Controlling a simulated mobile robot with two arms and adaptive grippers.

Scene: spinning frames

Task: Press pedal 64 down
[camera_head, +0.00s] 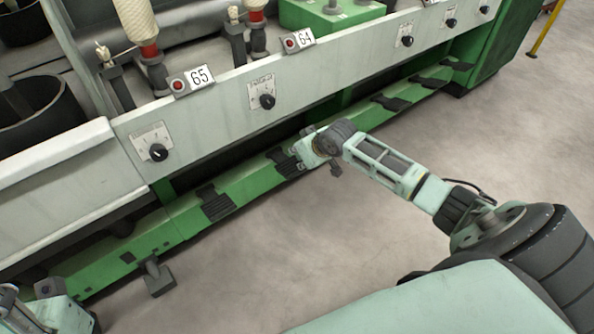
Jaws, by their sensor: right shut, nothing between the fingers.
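The number plate 64 (305,38) is on the pale front panel of the machine, beside a red button. Below, a row of black pedals runs along the green rail. The black pedal (279,158) by my right gripper lies roughly below plate 64; no number shows on it, so I cannot tell for sure that it is pedal 64. My right gripper (299,159) is shut and empty at the right edge of this pedal. I cannot tell whether they touch. Part of my left arm shows at the bottom left corner; its fingers are not visible.
Another black pedal (216,203) lies to the left on the green rail (185,222), and several more lie to the right. A dark pedal-like part (157,276) stands out from the rail at lower left. Number plate 65 (201,75) is left of 64. The grey floor (270,255) is clear.

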